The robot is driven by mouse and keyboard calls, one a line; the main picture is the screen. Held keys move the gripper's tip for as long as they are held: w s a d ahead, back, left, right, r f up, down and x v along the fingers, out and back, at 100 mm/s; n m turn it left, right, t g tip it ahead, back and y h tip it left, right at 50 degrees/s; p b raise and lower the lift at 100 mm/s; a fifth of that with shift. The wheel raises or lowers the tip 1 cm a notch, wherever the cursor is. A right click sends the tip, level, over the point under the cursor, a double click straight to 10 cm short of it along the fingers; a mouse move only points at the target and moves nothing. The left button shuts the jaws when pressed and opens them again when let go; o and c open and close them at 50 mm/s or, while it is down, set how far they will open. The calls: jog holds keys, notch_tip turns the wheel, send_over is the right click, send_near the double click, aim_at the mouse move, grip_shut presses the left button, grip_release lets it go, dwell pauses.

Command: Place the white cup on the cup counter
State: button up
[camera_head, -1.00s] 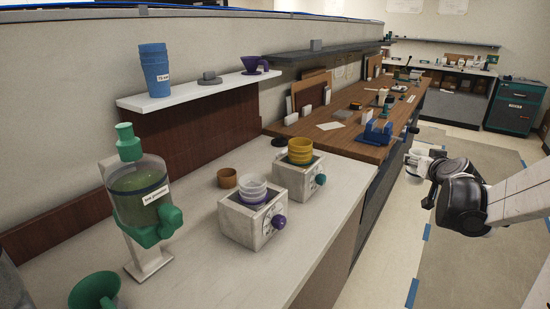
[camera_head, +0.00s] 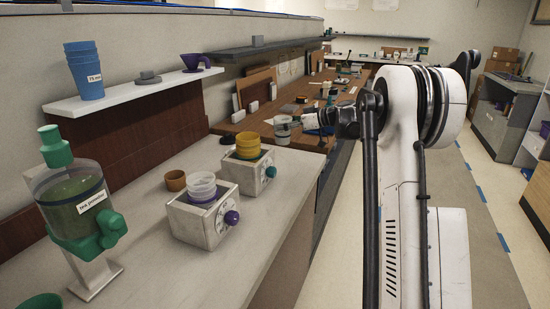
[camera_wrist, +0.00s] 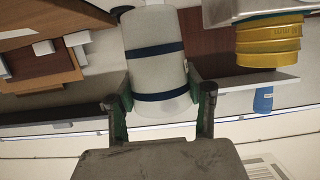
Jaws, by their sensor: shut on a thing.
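The white cup (camera_head: 283,130) has dark bands and shows large in the wrist view (camera_wrist: 155,62), between the fingers. My gripper (camera_wrist: 162,102) is shut on it, one finger on each side. In the head view my gripper (camera_head: 300,122) reaches in from the right and holds the cup in the air by the far end of the light counter (camera_head: 140,240), near the wooden counter (camera_head: 235,126). I cannot tell which surface is the cup counter. The cup's height above the surfaces is unclear.
Yellow cups (camera_head: 248,145) stand on a white dispenser box close to my gripper. Clear white cups (camera_head: 202,187) stand on a nearer box, beside a brown cup (camera_head: 175,181). A tea powder dispenser (camera_head: 75,205) is at left. A wall shelf (camera_head: 130,92) holds blue cups (camera_head: 85,72).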

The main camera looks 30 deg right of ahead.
notch_tip(320, 180, down, 10)
jog(key=shift+r+b, duration=0.2)
jog(key=shift+b, duration=0.7)
jog(key=shift+f, duration=0.15)
jog(key=o, duration=1.2)
